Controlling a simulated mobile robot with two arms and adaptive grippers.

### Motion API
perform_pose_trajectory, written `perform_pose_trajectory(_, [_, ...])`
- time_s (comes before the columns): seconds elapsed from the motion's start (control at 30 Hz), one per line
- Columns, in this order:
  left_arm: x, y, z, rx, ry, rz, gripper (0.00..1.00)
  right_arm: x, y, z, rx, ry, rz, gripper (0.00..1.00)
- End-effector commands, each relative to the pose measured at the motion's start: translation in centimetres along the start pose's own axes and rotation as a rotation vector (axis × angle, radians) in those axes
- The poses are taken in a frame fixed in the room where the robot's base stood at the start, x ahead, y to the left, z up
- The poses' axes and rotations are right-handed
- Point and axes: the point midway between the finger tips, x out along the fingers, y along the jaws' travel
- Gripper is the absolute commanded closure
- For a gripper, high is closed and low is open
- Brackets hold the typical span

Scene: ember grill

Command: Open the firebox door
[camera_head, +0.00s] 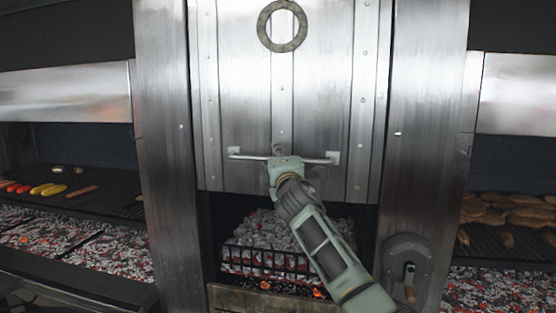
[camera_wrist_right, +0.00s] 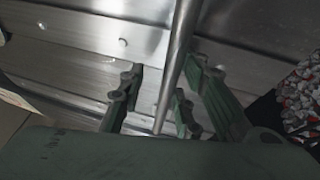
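The firebox door (camera_head: 240,105) is a riveted metal panel between two steel columns. Its lower edge stands above the firebox opening, so glowing coals (camera_head: 262,232) show below it. A horizontal bar handle (camera_head: 245,156) crosses the door's lower part. My right gripper (camera_head: 281,160) is at the middle of this handle and hides part of it. In the right wrist view the handle bar (camera_wrist_right: 180,50) runs between the spread fingers of my right gripper (camera_wrist_right: 160,85), with a gap on one side; contact on the other side is unclear. My left gripper is not in view.
A round ring (camera_head: 282,26) is on the door above the handle. A crank wheel (camera_head: 408,262) is on the right column. Grills with food and hot coals lie on the left (camera_head: 100,190) and right (camera_head: 520,235). A coal basket rail (camera_head: 240,258) stands in the opening.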

Motion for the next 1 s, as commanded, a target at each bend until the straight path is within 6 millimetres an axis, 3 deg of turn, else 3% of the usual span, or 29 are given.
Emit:
perform_pose_trajectory(0.27, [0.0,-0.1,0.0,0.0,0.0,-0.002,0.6,-1.5,-0.2,0.2,0.0,-0.003,0.0,0.69])
perform_pose_trajectory(1.0, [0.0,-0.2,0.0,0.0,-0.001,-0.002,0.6,-11.0,0.1,0.0,0.0,0.001,0.003,0.69])
